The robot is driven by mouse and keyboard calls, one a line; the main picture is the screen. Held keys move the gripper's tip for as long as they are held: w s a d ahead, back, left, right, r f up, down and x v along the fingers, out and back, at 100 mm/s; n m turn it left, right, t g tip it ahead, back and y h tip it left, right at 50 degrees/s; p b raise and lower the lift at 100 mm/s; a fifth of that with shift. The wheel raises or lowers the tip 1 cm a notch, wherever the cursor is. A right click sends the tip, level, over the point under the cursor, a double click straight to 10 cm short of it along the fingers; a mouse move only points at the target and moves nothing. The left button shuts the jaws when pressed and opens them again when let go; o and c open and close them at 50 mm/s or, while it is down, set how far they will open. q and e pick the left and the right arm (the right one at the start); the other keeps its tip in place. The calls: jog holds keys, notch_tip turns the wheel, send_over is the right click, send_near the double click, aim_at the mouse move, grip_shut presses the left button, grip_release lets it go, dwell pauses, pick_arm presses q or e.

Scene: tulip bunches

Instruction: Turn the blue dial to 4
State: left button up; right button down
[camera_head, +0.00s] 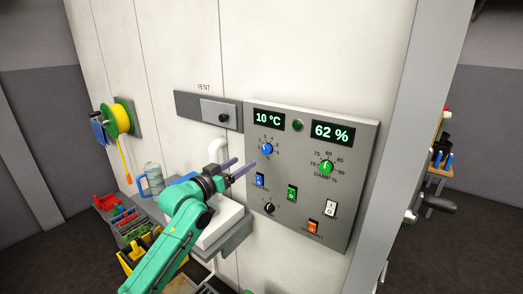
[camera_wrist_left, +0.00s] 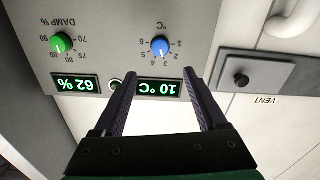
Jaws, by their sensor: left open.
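The blue dial (camera_head: 266,149) sits on the upper left of the grey control panel (camera_head: 362,160), within a ring of small numbers. It also shows in the left wrist view (camera_wrist_left: 160,46), where the picture is upside down and the numbers 1 to 6 can be made out. Its white pointer mark is too small to read surely. My left gripper (camera_head: 246,165) is open and empty, at the panel's left edge, to the lower left of the dial. In the left wrist view the dial lies beyond the gap between the fingers. My right gripper is out of view.
Displays read 10 °C (camera_head: 268,119) and 62 % (camera_head: 331,132). A green dial (camera_head: 327,167), several rocker switches and a black knob (camera_head: 269,208) share the panel. A vent slider (camera_head: 215,110) is left of it. A white-and-grey shelf (camera_head: 222,235) is below my gripper.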

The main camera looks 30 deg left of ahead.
aim_at(265, 150)
pick_arm(q)
jog(key=w+p, duration=0.1)
jog(key=w, duration=0.2)
jog(key=w+d+p, duration=0.1)
jog(key=w, duration=0.3)
jog(key=w+p, duration=0.1)
jog(key=w, duration=0.2)
jog(key=shift+w+d, duration=0.15)
jog(key=shift+d, duration=0.05)
jog(key=shift+w+d+f, duration=0.1)
jog(key=shift+w, duration=0.4)
grip_shut()
